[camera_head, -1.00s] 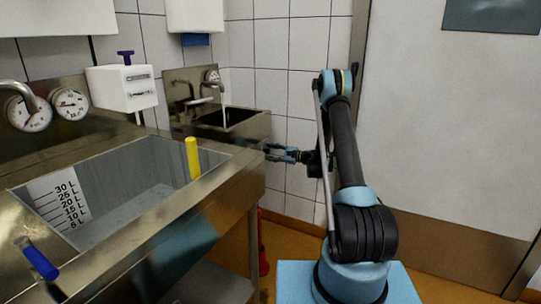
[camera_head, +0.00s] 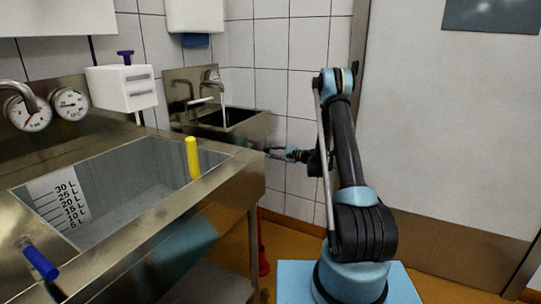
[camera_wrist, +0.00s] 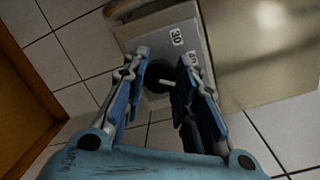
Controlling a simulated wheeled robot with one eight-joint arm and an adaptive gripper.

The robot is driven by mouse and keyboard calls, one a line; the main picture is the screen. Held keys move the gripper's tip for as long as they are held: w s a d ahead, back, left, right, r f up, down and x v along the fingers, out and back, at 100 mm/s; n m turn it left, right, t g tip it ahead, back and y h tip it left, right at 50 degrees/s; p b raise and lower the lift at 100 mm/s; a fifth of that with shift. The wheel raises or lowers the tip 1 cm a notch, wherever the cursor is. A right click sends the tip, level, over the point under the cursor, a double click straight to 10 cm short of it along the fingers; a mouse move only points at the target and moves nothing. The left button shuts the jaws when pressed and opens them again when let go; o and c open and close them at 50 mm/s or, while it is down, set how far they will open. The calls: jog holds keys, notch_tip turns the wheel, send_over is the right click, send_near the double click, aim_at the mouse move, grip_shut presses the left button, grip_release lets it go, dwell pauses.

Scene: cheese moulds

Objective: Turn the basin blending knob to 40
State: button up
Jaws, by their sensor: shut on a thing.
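The blending knob (camera_wrist: 158,80) shows in the wrist view as a dark round knob with a white pointer bar. It sits on a pale plate (camera_wrist: 160,28) with a "30" label (camera_wrist: 176,37) and another label, partly hidden by the right finger, that looks like "40". My gripper (camera_wrist: 163,66) has its blue-padded fingers on either side of the knob and is shut on it. In the head view my gripper (camera_head: 272,152) is at the right end of the steel basin (camera_head: 222,190); the knob is hidden there.
The steel basin holds a yellow upright piece (camera_head: 192,158) and has a blue handle (camera_head: 40,262) at its front. Two dials (camera_head: 70,104) and a white box (camera_head: 124,88) are behind it. A small sink (camera_head: 230,122) stands near the tiled wall.

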jog(key=shift+o, duration=0.2)
jog(key=n, duration=0.6)
jog(key=shift+s+h, duration=0.2)
jog(key=shift+h, duration=0.2)
jog(key=o, duration=1.1)
jog(key=shift+f, duration=0.1)
jog(key=shift+w, duration=0.1)
jog(key=shift+d, duration=0.25)
jog(key=v, duration=1.1)
jog(key=shift+s+d, duration=0.15)
jog(key=shift+s, duration=0.05)
